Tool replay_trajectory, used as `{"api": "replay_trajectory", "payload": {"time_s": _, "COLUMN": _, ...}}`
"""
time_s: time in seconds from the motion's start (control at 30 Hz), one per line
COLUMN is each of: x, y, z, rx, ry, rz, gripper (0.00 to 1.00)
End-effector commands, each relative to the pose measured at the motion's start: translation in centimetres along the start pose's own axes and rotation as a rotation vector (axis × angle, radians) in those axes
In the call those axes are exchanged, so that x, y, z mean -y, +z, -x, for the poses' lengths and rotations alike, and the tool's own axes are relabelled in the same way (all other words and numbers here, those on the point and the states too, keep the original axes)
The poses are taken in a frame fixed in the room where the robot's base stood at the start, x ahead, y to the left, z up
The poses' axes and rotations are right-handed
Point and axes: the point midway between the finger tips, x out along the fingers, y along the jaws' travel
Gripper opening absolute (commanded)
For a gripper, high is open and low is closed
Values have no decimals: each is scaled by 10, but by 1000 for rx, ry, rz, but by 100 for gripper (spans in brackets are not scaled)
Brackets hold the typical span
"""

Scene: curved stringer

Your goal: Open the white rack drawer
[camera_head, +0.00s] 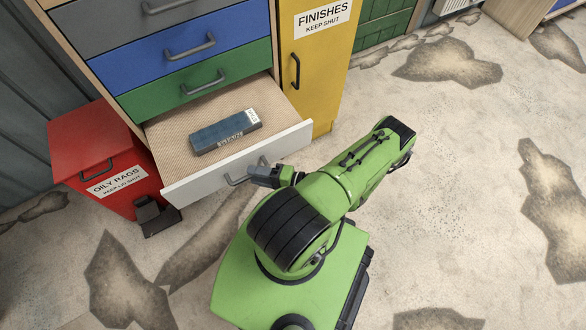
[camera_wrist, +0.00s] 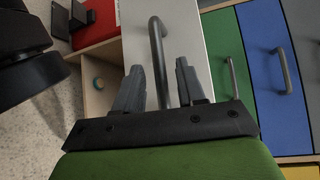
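The white rack drawer (camera_head: 262,157) stands pulled out in the head view, below the green drawer (camera_head: 196,80). A blue block with a pale label (camera_head: 225,132) lies in it. The drawer has a grey bar handle (camera_head: 236,179), also seen in the wrist view (camera_wrist: 156,42) on the white front (camera_wrist: 188,28). My gripper (camera_head: 262,174) is at the right part of the handle. In the wrist view my gripper (camera_wrist: 160,72) has its two fingers apart, one on each side of the handle bar, with visible gaps. Contact cannot be made out.
A red oily-rags bin (camera_head: 85,150) stands left of the drawer, and a yellow finishes cabinet (camera_head: 310,70) stands right. A blue drawer (camera_head: 175,45) is above the green one. The floor (camera_head: 450,190) at right is clear.

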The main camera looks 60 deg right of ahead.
Motion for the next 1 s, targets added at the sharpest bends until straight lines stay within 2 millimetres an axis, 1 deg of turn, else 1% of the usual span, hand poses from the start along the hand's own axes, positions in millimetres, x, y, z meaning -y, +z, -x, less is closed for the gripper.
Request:
{"api": "replay_trajectory", "payload": {"time_s": 0.03, "x": 0, "y": -2, "z": 14, "rx": -7, "ry": 3, "rz": 2, "gripper": 39}}
{"api": "replay_trajectory", "payload": {"time_s": 0.1, "x": -1, "y": -1, "z": 34, "rx": -7, "ry": 4, "rz": 2, "gripper": 39}}
{"api": "replay_trajectory", "payload": {"time_s": 0.3, "x": -3, "y": -1, "z": 91, "rx": -7, "ry": 5, "rz": 3, "gripper": 39}}
{"api": "replay_trajectory", "payload": {"time_s": 0.4, "x": -3, "y": -1, "z": 114, "rx": -4, "ry": 5, "rz": 2, "gripper": 39}}
{"api": "replay_trajectory", "payload": {"time_s": 0.5, "x": -3, "y": -1, "z": 128, "rx": -3, "ry": 3, "rz": 2, "gripper": 39}}
{"api": "replay_trajectory", "payload": {"time_s": 0.63, "x": -1, "y": 0, "z": 136, "rx": -1, "ry": 2, "rz": 0, "gripper": 39}}
{"api": "replay_trajectory", "payload": {"time_s": 1.0, "x": 0, "y": 0, "z": 135, "rx": -1, "ry": 2, "rz": -1, "gripper": 39}}
